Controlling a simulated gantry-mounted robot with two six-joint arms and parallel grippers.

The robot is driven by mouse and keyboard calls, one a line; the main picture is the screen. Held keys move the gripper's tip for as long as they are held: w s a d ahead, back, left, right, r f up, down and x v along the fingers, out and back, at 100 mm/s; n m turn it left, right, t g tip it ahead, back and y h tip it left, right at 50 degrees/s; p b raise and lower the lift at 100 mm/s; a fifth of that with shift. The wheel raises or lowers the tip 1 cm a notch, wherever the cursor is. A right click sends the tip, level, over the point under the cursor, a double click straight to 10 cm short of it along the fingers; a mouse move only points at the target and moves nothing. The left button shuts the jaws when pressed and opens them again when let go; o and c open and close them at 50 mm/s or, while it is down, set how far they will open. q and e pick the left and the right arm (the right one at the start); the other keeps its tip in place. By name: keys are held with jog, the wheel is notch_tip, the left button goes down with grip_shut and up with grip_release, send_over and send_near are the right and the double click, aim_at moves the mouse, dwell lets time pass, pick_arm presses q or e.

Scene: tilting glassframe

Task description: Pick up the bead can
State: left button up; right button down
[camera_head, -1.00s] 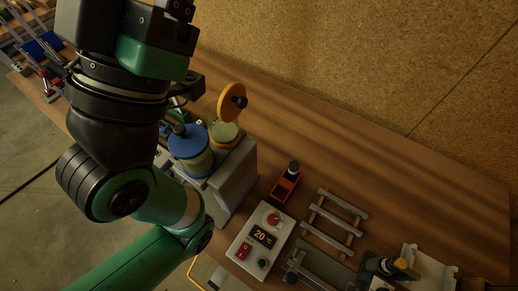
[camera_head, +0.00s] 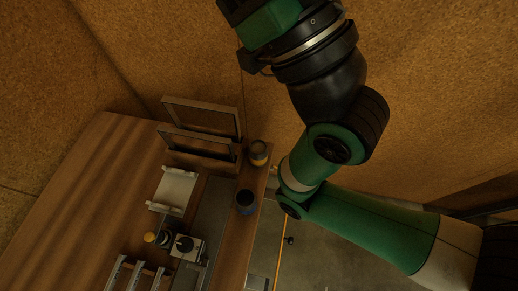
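Two small cans stand near the table's right edge, and I cannot tell for sure which is the bead can. The upper can (camera_head: 258,153) is dark with a greyish-yellow band and sits at the table corner by a frame rack. The lower can (camera_head: 245,201) is dark blue-grey and looks open at the top. My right arm comes in from the right and reaches up past the cans, apart from them. Its wrist runs out of the top of the picture, so its fingers are hidden. My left arm and gripper are not in view.
A grey frame rack (camera_head: 201,118) stands at the table's far end. Cork walls stand close behind. The left part of the wooden table (camera_head: 85,205) is clear.

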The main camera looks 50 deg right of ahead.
dwell(0.4)
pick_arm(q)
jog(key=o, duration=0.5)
